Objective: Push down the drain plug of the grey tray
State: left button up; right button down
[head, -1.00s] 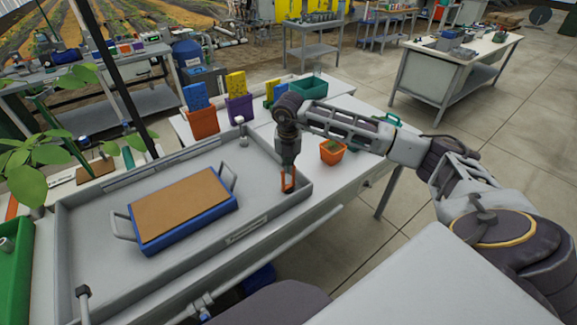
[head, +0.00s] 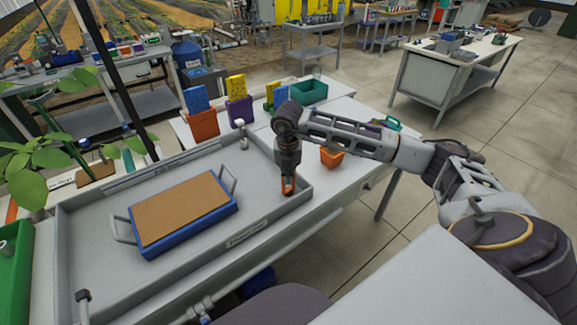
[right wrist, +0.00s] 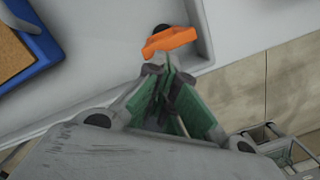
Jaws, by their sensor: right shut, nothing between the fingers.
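The grey tray (head: 85,240) lies on the white bench in the head view. Its drain plug, with an orange handle (head: 290,188), is at the tray's near right corner, partly hidden by my right gripper (head: 287,176). In the right wrist view the orange handle (right wrist: 170,41) lies just beyond the fingertips of my right gripper (right wrist: 170,70), above a dark round spot in the tray corner. The gripper points down, shut and empty. I cannot tell whether the fingertips touch the handle. My left gripper is not in view.
A blue box with a brown top (head: 183,212) and side handles sits in the tray. A small tap (head: 241,130) stands at the tray's back edge. An orange pot (head: 331,158) is close right of the gripper, partly behind my arm. Purple and orange bins (head: 204,124) stand behind.

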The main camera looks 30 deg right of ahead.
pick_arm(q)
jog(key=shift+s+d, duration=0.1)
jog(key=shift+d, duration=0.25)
pick_arm(e)
notch_tip(320, 180, up, 12)
jog(key=s, duration=0.1)
jog(key=shift+a, duration=0.4)
jog(key=shift+f, duration=0.1)
dwell(0.5)
